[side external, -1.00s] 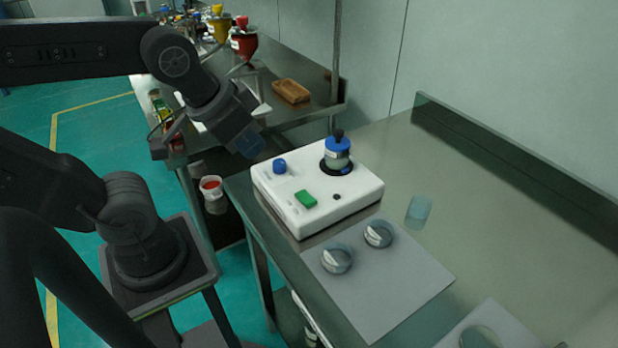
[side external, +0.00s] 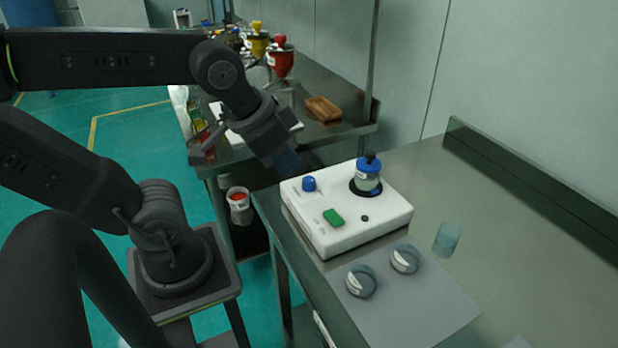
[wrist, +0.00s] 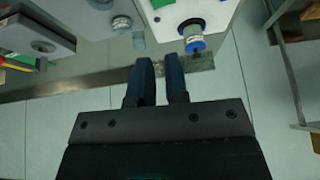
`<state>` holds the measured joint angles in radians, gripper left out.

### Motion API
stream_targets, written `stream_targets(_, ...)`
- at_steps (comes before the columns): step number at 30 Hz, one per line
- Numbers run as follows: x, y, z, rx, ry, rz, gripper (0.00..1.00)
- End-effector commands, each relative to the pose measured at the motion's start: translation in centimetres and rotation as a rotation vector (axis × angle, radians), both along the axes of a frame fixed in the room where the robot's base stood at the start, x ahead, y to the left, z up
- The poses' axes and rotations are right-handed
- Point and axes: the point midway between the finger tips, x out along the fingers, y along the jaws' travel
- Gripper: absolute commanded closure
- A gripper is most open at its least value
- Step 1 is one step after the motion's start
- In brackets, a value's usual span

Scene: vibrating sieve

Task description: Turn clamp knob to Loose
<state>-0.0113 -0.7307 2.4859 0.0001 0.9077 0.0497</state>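The white sieve unit (side external: 345,222) sits on the steel bench in the side view. A blue knob (side external: 309,184) stands on its back left part, with a green button (side external: 333,217) in front. A jar with a blue lid and a black knob on top (side external: 368,171) stands at the back right. I cannot tell for sure which knob is the clamp knob. My gripper (side external: 287,161) is above and left of the blue knob, apart from it. In the wrist view my gripper's fingers (wrist: 159,80) are apart and empty. The blue lid (wrist: 195,44) shows beyond them; the blue knob is out of that view.
Two round lidded dishes (side external: 361,281) lie on a grey mat (side external: 420,305) in front of the unit. A clear blue cup (side external: 447,238) stands to the right. A wooden tray (side external: 323,108) is on the back bench. The bench right of the unit is largely clear.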

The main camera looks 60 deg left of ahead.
Motion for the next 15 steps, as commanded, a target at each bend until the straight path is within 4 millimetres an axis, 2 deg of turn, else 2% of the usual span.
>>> stream_targets(1,0.5,0.3,0.0,0.023,0.020,-0.030,0.81)
stream_targets(5,2.4,1.8,0.2,0.122,0.104,-0.200,0.68)
stream_targets(13,7.2,6.9,-0.4,0.281,0.315,-0.725,0.43)
stream_targets(15,8.3,8.3,-0.9,0.295,0.354,-0.862,0.42)
